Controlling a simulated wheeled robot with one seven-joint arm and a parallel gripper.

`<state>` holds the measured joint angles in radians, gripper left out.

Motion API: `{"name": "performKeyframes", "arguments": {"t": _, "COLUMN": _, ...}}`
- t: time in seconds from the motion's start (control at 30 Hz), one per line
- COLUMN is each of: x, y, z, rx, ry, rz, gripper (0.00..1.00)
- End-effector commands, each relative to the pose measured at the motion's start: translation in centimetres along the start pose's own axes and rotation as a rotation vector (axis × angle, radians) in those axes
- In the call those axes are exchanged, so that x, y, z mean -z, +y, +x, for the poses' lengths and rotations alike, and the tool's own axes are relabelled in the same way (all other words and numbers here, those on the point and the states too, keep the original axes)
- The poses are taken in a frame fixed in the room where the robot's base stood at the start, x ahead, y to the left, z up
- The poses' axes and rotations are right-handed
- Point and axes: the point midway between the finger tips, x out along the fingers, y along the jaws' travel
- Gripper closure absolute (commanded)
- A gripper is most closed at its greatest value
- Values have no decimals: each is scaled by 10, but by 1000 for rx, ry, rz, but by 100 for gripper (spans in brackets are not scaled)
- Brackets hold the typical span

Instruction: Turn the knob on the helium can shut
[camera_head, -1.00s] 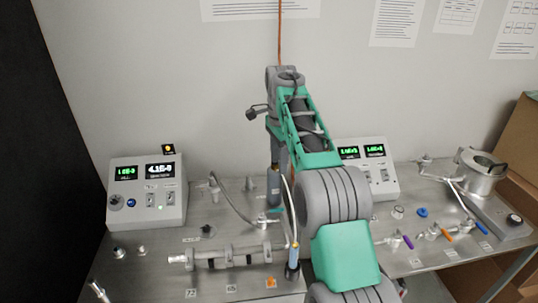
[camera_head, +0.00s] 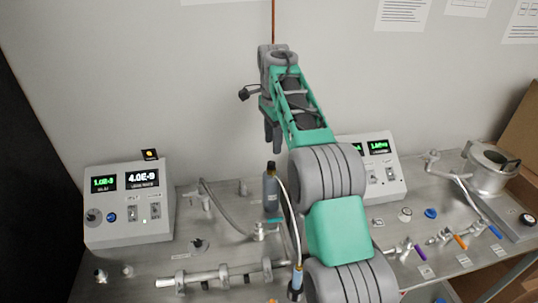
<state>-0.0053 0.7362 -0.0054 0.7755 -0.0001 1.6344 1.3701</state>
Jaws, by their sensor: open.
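The helium can seems to be the small grey-blue bottle (camera_head: 270,192) with a dark top, upright on the metal bench left of my arm. Its dark top (camera_head: 271,166) is probably the knob; it is too small to tell how it is turned. My gripper (camera_head: 272,143) points down above the can, its two dark fingers apart and empty. A gap shows between the fingertips and the can's top.
A grey readout box (camera_head: 128,203) stands at the left, and another (camera_head: 375,165) is partly behind my arm. A metal pipe (camera_head: 222,273) lies in front. Several coloured valve handles and a metal vessel (camera_head: 490,168) are at the right.

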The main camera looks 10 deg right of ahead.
Motion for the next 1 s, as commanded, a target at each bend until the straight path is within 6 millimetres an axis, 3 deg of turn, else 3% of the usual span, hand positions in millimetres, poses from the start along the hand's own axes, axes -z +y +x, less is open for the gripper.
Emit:
{"name": "performKeyframes", "arguments": {"t": 0.43, "x": -8, "y": -1, "z": 70, "rx": -2, "ry": 0, "rz": -13, "gripper": 53}}
{"name": "performKeyframes", "arguments": {"t": 0.73, "x": -6, "y": -1, "z": 75, "rx": 0, "ry": 0, "rz": -10, "gripper": 54}}
{"name": "performKeyframes", "arguments": {"t": 1.0, "x": -6, "y": -1, "z": 75, "rx": -1, "ry": 0, "rz": -9, "gripper": 76}}
